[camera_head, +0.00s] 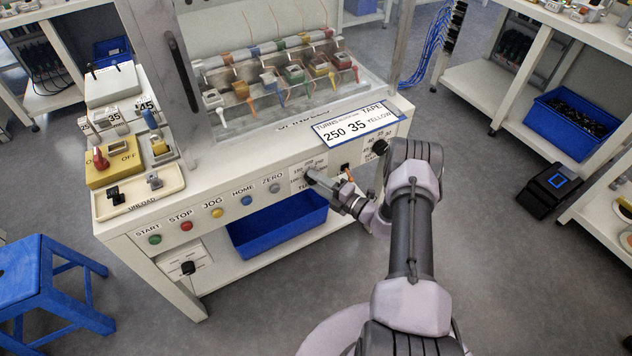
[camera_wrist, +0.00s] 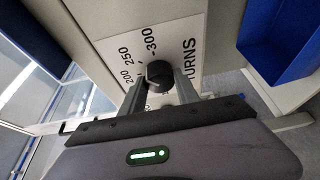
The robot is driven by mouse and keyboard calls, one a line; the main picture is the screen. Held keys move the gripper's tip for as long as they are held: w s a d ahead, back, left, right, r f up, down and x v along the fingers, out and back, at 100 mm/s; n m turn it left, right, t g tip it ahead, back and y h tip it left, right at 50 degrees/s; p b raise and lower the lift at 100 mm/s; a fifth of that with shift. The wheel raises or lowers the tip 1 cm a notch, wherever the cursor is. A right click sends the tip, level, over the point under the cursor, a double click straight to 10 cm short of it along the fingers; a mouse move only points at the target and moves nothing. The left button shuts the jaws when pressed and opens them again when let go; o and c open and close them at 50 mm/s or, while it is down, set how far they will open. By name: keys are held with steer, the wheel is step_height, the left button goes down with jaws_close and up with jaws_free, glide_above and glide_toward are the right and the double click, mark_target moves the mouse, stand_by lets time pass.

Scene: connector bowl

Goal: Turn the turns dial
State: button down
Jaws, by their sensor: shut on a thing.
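The turns dial is a black round knob (camera_wrist: 159,75) on a white plate (camera_wrist: 198,35) printed "TURNS", with 200, 250 and 300 legible in the wrist view. My gripper (camera_wrist: 160,84) is shut on the knob, one finger on each side of it. In the head view my gripper (camera_head: 312,176) reaches the front panel from the right and hides the knob and part of its plate. The knob's pointer is not clear. A card (camera_head: 355,124) above the panel reads turns 250, tape 35, yellow.
Start, stop, jog, home and zero buttons (camera_head: 217,212) line the panel left of my gripper. Another black knob (camera_head: 380,147) is to the right. A blue bin (camera_head: 280,236) sits below the panel. A blue stool (camera_head: 45,285) stands at the left.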

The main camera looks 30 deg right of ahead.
stand_by(0.3)
steer(key=c, duration=0.9)
jaws_free()
steer(key=p+v, duration=0.4)
steer(key=v, duration=1.3)
steer(key=shift+s+p, duration=0.2)
steer(key=shift+p, duration=0.2)
steer(key=shift+d, duration=0.1)
